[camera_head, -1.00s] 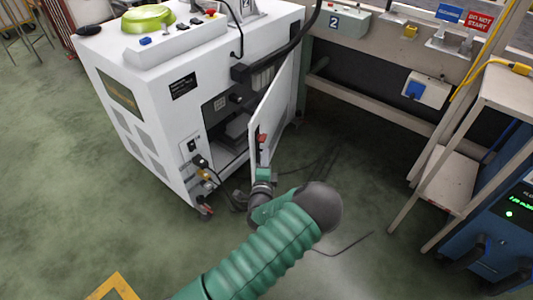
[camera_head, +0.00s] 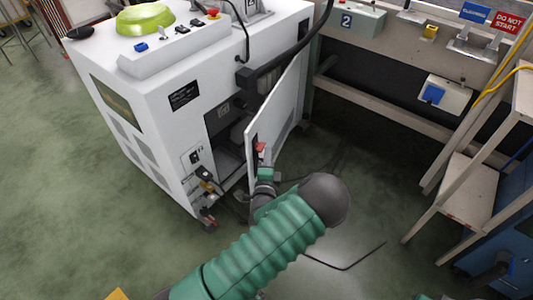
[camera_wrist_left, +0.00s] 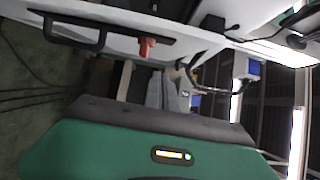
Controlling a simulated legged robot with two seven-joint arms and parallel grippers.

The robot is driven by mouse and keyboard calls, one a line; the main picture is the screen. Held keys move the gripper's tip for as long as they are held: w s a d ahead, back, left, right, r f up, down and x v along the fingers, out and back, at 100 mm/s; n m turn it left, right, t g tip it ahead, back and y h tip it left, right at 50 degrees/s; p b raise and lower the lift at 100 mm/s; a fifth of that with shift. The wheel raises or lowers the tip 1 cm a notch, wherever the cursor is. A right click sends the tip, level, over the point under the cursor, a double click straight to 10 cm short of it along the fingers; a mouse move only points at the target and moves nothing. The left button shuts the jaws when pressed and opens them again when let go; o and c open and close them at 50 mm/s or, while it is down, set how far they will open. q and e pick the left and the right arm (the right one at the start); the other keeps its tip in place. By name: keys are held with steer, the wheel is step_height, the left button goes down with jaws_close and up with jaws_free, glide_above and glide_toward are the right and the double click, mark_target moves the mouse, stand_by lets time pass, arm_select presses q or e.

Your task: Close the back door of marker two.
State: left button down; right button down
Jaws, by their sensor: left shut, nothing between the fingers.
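Marker two is a white cabinet (camera_head: 155,120) in the head view. Its back door (camera_head: 280,118) is a white panel standing partly open, its free edge towards me. The dark interior (camera_head: 226,128) shows in the gap. A red latch (camera_head: 260,147) sits near the door's free edge; it also shows in the left wrist view (camera_wrist_left: 147,46), near a black handle (camera_wrist_left: 75,32). My left gripper (camera_head: 265,174) is shut and empty, just below the latch, close to the door's outer side. Whether it touches the door I cannot tell. My right gripper is out of view.
A bench with a grey box marked 2 (camera_head: 352,19) stands behind, right of the door. A pale shelf stand (camera_head: 470,190) and a blue unit (camera_head: 515,255) are at the right. Cables lie on the floor near the cabinet. The floor at lower left is mostly clear.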

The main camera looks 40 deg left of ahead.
arm_select(q)
steer(key=s+a, duration=0.2)
steer(key=a, duration=1.4)
steer(key=shift+s+a+f, duration=0.3)
steer(key=shift+s+a, duration=0.05)
steer(key=shift+s, duration=0.05)
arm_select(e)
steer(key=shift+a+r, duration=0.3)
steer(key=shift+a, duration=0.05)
arm_select(q)
steer(key=shift+d, duration=0.15)
